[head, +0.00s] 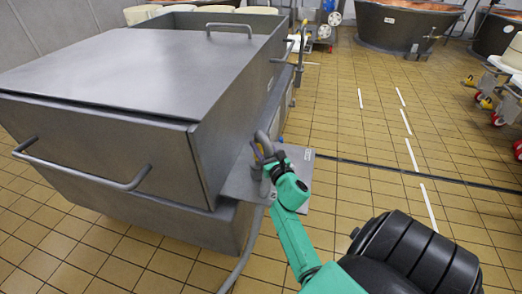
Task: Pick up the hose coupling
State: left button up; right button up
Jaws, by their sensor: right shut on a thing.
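My right gripper (269,162) is at the end of the green arm that reaches up from the bottom of the head view. It is shut on the hose coupling (263,142), a small grey curved metal piece beside the front right corner of the steel vat. A small yellow part shows next to the fingers. The fingers and wrist hide part of the coupling. A grey hose (246,252) runs down from near the gripper to the floor. My left gripper is not in view.
The large steel vat (120,65) with bar handles fills the left. A flat grey plate (300,153) juts out under my gripper. Copper-lined vats (405,25) stand at the back. A wheeled cart (506,88) stands at the right edge. The tiled floor between is clear.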

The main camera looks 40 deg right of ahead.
jog(key=shift+f, duration=0.15)
grip_shut()
jog(key=shift+w+d+r, duration=0.1)
jog(key=shift+r, duration=0.35)
notch_tip(320, 180, up, 19)
jog(key=p, duration=0.9)
jog(key=shift+p, duration=0.35)
jog(key=shift+r, duration=0.1)
